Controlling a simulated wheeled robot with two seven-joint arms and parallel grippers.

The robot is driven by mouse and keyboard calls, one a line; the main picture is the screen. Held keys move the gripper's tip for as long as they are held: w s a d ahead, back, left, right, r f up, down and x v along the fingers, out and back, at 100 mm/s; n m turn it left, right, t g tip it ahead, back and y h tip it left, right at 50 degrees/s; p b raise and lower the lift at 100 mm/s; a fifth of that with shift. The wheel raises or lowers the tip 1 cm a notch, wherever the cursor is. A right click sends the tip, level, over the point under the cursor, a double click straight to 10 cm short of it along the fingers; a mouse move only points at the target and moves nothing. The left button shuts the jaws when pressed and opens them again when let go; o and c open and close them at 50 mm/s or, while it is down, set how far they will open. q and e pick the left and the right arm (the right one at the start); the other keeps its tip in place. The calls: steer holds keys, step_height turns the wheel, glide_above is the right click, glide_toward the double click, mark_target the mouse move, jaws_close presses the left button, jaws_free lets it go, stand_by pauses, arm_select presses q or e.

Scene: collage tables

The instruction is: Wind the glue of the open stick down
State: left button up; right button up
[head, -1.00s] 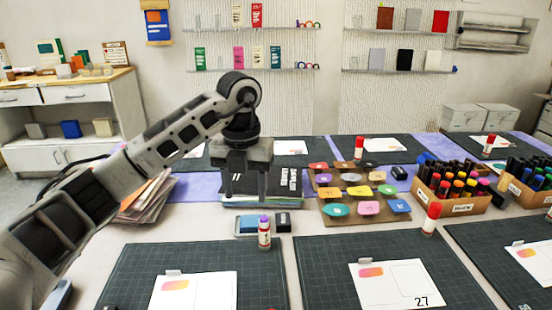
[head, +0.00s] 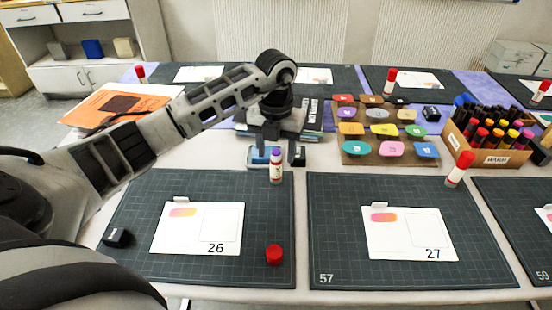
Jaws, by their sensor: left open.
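The open glue stick (head: 276,168) stands upright, with purple glue showing at its top, at the back edge of the mat with card 26. Its red cap (head: 274,255) lies apart on that mat (head: 140,215), near the front right. My left gripper (head: 270,141) is open, fingers pointing down, just above and behind the stick's top in the head view. I cannot tell whether a finger touches the stick. My right gripper is out of view.
A blue pad (head: 257,158) and a dark block (head: 298,156) sit close behind the stick. A tray of coloured pieces (head: 350,150) stands to the right. A capped red stick (head: 459,168) and a box of markers (head: 490,156) are farther right. A black block (head: 118,236) lies at the left.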

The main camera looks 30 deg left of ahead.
mark_target(276, 168)
arm_select(q)
steer(key=shift+f, duration=1.8)
steer(key=c, duration=1.1)
steer(key=shift+o, duration=1.1)
steer(key=shift+c, duration=0.5)
